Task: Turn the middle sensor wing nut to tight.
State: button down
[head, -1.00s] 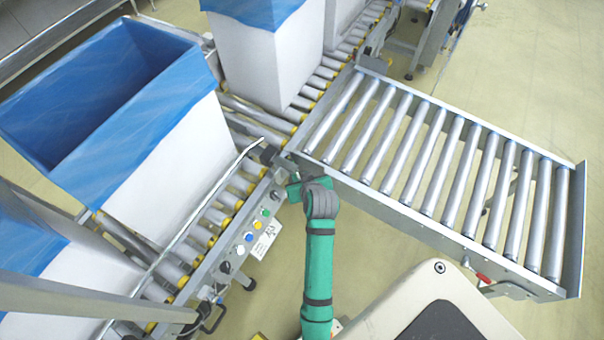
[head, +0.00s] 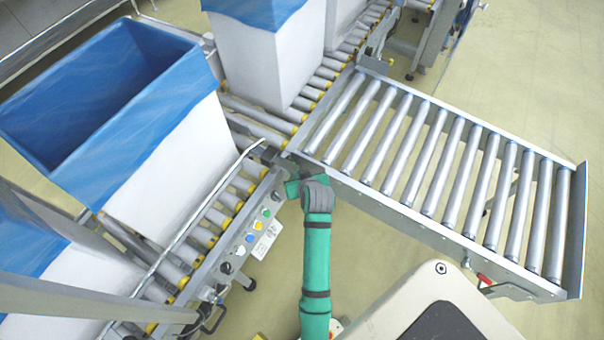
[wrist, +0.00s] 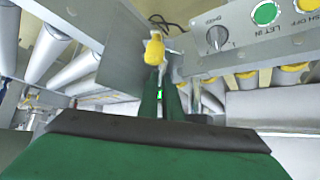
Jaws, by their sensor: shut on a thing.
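A small yellow piece (wrist: 154,50), which looks like the wing nut, shows in the wrist view in front of a grey metal bracket. My gripper (wrist: 163,80) reaches up to it with narrow fingers close together, shut on it. The fingertips and the exact contact are hard to make out, and the nut's turn angle cannot be read. In the head view my green arm reaches the conveyor side rail (head: 228,245) near the roller corner. There my wrist hides the gripper and the nut.
A control panel with a black knob (wrist: 217,37) and a green button (wrist: 265,13) is close on the right. Blue-lined white boxes (head: 165,150) stand on the rollers. A side roller conveyor (head: 440,150) extends right. A black cable runs behind the yellow piece.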

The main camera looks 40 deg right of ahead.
jog(key=shift+m, duration=0.3)
jog(key=shift+s+h, duration=0.1)
jog(key=shift+h, duration=0.3)
jog(key=m, duration=0.1)
jog(key=m+g+h, duration=0.1)
jog(key=m, duration=0.1)
jog(key=m+g+h, duration=0.1)
jog(key=shift+w+a+r, duration=0.1)
jog(key=shift+w+a, duration=0.15)
jog(key=shift+w, duration=0.05)
jog(key=m+g+h, duration=0.1)
jog(key=m, duration=0.1)
jog(key=m+g, duration=0.1)
jog(key=m, duration=0.1)
jog(key=m+g+h, duration=0.1)
jog(key=shift+w+a+m+g+h, duration=0.15)
jog(key=shift+w+m+g+h, duration=0.15)
jog(key=shift+m, duration=0.1)
jog(key=c, duration=1.9)
grip_release()
jog(key=shift+w+a, duration=0.1)
jog(key=shift+c, duration=0.2)
jog(key=shift+s+d, duration=0.2)
jog(key=shift+s, duration=0.1)
jog(key=shift+w+a, duration=0.15)
jog(key=shift+a, duration=0.1)
